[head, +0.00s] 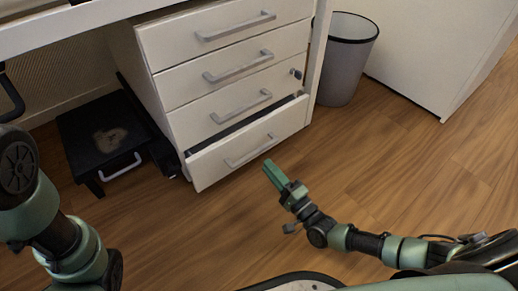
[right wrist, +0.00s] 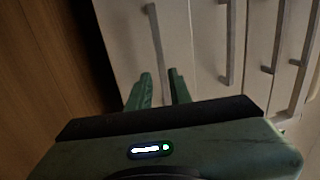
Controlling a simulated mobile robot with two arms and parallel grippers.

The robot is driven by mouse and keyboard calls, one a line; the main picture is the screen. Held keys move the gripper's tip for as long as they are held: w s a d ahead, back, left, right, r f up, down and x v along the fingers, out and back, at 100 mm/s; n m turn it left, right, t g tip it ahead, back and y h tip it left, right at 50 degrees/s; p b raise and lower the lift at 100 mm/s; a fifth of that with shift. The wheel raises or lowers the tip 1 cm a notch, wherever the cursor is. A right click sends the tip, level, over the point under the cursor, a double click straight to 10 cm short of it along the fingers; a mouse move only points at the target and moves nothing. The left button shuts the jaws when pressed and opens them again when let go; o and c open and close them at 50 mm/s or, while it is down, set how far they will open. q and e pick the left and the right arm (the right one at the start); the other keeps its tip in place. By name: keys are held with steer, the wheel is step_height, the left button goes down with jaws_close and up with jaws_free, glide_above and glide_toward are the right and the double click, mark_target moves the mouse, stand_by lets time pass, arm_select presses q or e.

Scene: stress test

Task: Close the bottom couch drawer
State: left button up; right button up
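A white drawer unit has several drawers with grey bar handles. Its bottom drawer (head: 248,148) is pulled out a little, with a dark gap along its top edge. The upper drawers look shut. My right gripper (head: 270,170) is in front of the bottom drawer, just below and right of its handle (head: 248,153), apart from it in the head view. In the right wrist view the fingers (right wrist: 161,82) stand apart with nothing between them, pointing at the bottom drawer front (right wrist: 125,45) and its handle (right wrist: 153,35). My left arm shows at the left; its gripper is out of view.
A grey mesh bin (head: 345,65) stands right of the drawer unit. A low black table-like object (head: 85,130) stands left of it. A white desk edge (head: 60,25) runs overhead. The wooden floor (head: 400,160) to the right is clear.

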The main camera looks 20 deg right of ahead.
mark_target(256, 152)
steer(key=b+x, duration=0.3)
steer(key=x, duration=0.4)
steer(key=shift+r, duration=0.1)
jaws_close()
stand_by(1.3)
